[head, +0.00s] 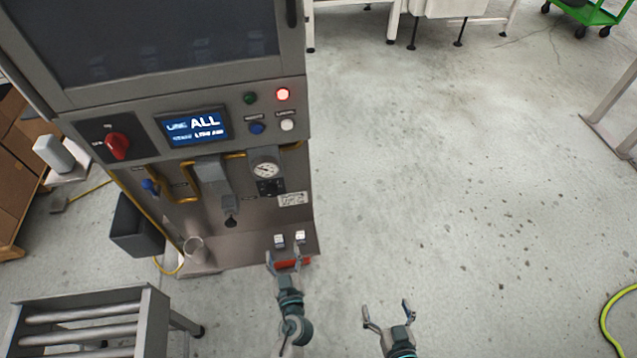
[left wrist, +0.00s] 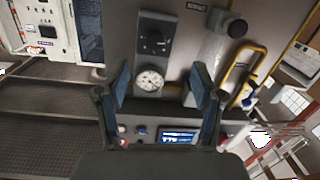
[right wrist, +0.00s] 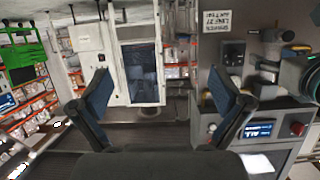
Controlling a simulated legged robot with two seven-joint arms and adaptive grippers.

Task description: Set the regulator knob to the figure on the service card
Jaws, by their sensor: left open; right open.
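The machine front has a round white gauge (head: 265,170) above a small black panel (head: 270,188). A grey regulator body (head: 213,183) with a black knob (head: 231,222) at its lower end is left of them; I cannot tell for sure which control is the regulator knob. The gauge (left wrist: 150,78) and black knob (left wrist: 238,28) also show in the left wrist view. The service card (head: 292,199) is right of the panel; in the right wrist view the card (right wrist: 216,18) is upside down, its figure unclear. My left gripper (head: 284,258) and right gripper (head: 388,308) are open, empty, apart from the knob.
A red rotary switch (head: 118,146), lit display (head: 194,127) and several buttons sit above. Yellow hose runs along the machine front. A grey bin (head: 136,228) hangs at its left, and a roller stand (head: 90,320) is at the lower left. Floor to the right is largely open.

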